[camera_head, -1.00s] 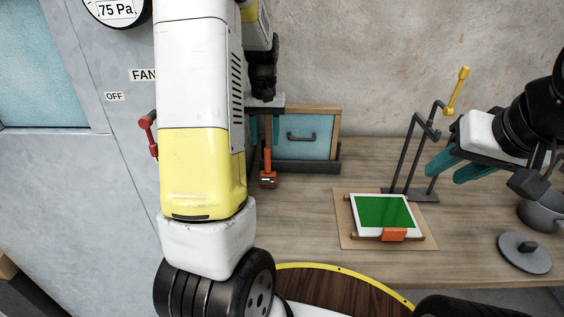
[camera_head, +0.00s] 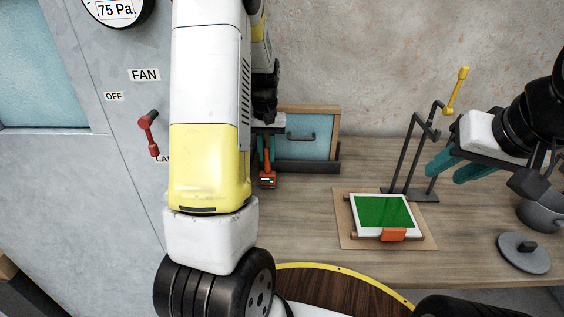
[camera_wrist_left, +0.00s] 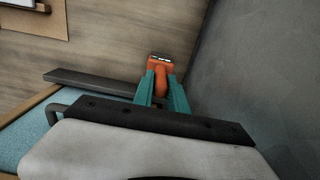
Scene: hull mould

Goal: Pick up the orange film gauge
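The orange film gauge (camera_head: 267,180) stands at the left end of the bench, with its handle up and a small display on its body. In the left wrist view the gauge (camera_wrist_left: 158,61) lies between the teal fingertips. My left gripper (camera_head: 266,152) reaches down over it, its fingers close against both sides of the handle; it also shows in the left wrist view (camera_wrist_left: 161,84). It looks shut on the handle, and the gauge appears still at bench level. My right gripper (camera_head: 457,168) is open and empty above the bench at the right.
A blue-fronted wooden box (camera_head: 306,150) stands just right of the gauge. A grey cabinet wall with a red lever (camera_head: 149,132) is at left. A green panel (camera_head: 383,211) with an orange block (camera_head: 393,235), a dark stand (camera_head: 411,165) and a lid (camera_head: 524,253) occupy the bench's right.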

